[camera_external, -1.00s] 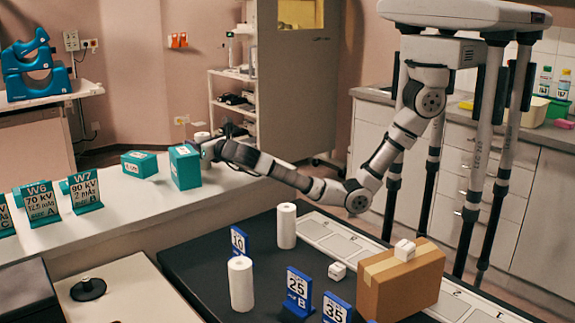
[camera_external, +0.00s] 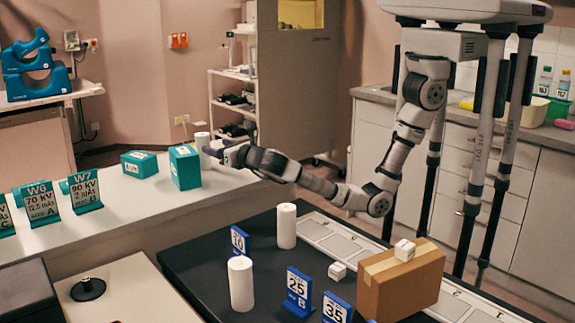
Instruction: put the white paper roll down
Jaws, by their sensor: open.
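A white paper roll (camera_external: 202,141) stands upright on the white counter, just behind and right of a teal box (camera_external: 184,167). My gripper (camera_external: 211,151) is open at the right side of this roll, low over the counter. Its fingers partly cover the roll's lower right side, and I cannot tell whether they touch it. Two more white paper rolls stand upright on the black table, one at the back (camera_external: 286,226) and one nearer the front (camera_external: 241,284).
A smaller teal box (camera_external: 139,164) and number signs (camera_external: 82,192) stand on the white counter (camera_external: 150,205). The counter's right end is mostly clear.

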